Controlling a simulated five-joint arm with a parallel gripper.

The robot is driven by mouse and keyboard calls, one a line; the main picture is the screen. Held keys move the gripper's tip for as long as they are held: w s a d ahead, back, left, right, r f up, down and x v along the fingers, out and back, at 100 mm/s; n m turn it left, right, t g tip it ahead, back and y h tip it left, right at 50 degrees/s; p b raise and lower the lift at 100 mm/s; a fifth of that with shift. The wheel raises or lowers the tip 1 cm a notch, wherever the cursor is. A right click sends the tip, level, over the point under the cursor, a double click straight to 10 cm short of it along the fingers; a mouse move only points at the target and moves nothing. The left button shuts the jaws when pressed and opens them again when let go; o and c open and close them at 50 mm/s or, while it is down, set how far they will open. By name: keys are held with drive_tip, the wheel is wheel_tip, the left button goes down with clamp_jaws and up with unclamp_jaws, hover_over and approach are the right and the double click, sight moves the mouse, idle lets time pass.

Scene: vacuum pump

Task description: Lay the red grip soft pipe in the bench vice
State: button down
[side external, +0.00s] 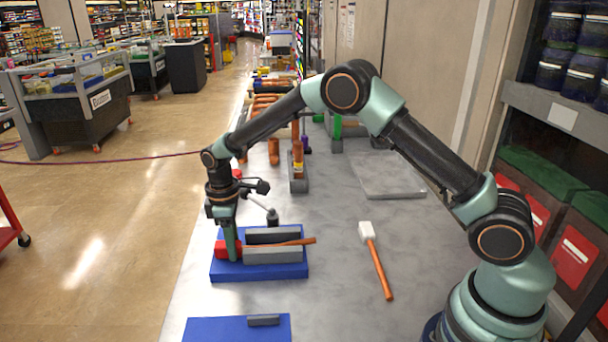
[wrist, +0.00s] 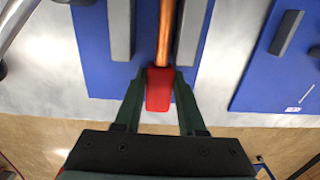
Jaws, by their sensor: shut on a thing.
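The soft pipe is copper coloured (side external: 300,242) with a red grip (wrist: 159,90) at its left end in the side view. My gripper (wrist: 159,96) is shut on the red grip, one finger on each side. The bench vice has a blue base (side external: 226,270) and two grey jaws, near (side external: 272,256) and far (side external: 272,236). The pipe runs lengthwise between the jaws. In the wrist view the pipe (wrist: 165,30) is closer to the right jaw (wrist: 190,30) than to the left jaw (wrist: 121,30). I cannot tell whether it rests on the vice floor.
A second blue base (side external: 210,330) with a grey block lies at the front. A vice handle (side external: 266,211) stands behind the jaws. A grey plate (side external: 388,182) and several pipes are farther back.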

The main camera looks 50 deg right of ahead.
idle(0.3)
drive_tip(key=shift+c, duration=2.1)
unclamp_jaws()
wheel_tip(320, 180, up, 12)
drive_tip(key=shift+w, duration=0.25)
drive_tip(key=shift+r, duration=0.15)
drive_tip(key=s+d+r+m+t, duration=0.2)
drive_tip(key=s+d+r+m, duration=0.15)
drive_tip(key=s+r, duration=0.3)
drive_tip(key=s+d+r+m+t, duration=0.25)
drive_tip(key=s+d+r, duration=0.2)
drive_tip(key=s, duration=0.35)
drive_tip(key=s+d+f+m+t, duration=0.1)
drive_tip(key=s+f+m, duration=0.1)
drive_tip(key=s, duration=0.5)
drive_tip(key=shift+d+m, duration=0.25)
drive_tip(key=shift+m, duration=0.25)
